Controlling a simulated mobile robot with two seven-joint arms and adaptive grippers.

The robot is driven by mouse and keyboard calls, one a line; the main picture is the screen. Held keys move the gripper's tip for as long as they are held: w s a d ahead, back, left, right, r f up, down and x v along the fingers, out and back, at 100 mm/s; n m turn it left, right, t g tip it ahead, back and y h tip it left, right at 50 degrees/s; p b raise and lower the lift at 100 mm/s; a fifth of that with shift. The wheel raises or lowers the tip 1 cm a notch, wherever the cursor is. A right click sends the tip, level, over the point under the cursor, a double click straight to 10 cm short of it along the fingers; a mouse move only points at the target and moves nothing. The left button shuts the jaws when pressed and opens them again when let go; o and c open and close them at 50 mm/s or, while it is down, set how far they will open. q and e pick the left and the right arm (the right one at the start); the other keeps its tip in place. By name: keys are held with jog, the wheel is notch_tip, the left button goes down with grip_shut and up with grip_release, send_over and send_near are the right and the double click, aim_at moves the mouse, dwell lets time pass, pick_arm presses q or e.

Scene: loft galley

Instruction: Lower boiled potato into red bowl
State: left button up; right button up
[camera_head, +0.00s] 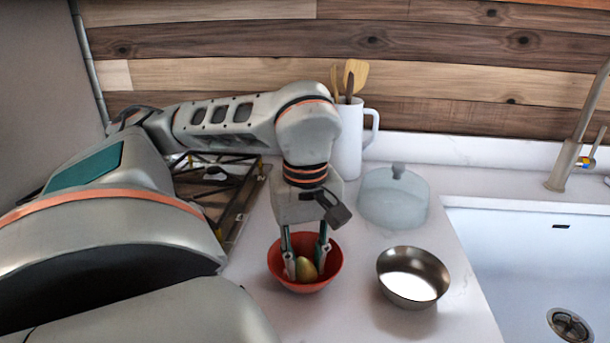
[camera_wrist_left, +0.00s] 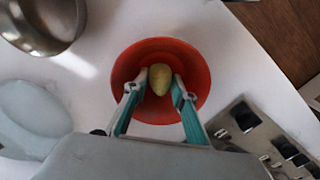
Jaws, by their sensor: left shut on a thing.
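The red bowl (camera_head: 334,268) stands upright on the white counter, and it also shows in the left wrist view (camera_wrist_left: 190,53). The yellowish boiled potato (camera_head: 306,270) is within the bowl's rim, between my left gripper's fingertips; it also shows in the left wrist view (camera_wrist_left: 160,80). My left gripper (camera_head: 306,266) points down into the bowl and is shut on the potato; its fingers also show in the left wrist view (camera_wrist_left: 160,88). I cannot tell whether the potato touches the bowl's bottom. My right gripper is not in view.
A metal bowl (camera_head: 397,262) stands to the right of the red bowl. Behind are a translucent domed lid (camera_head: 393,200) and a white pitcher (camera_head: 348,150) holding utensils. A stove (camera_head: 225,195) lies left, a sink (camera_head: 530,260) right.

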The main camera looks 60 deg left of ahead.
aim_at(306, 262)
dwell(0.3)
pick_arm(q)
jog(key=o, duration=1.1)
jog(key=shift+c, duration=0.2)
notch_tip(306, 262, up, 12)
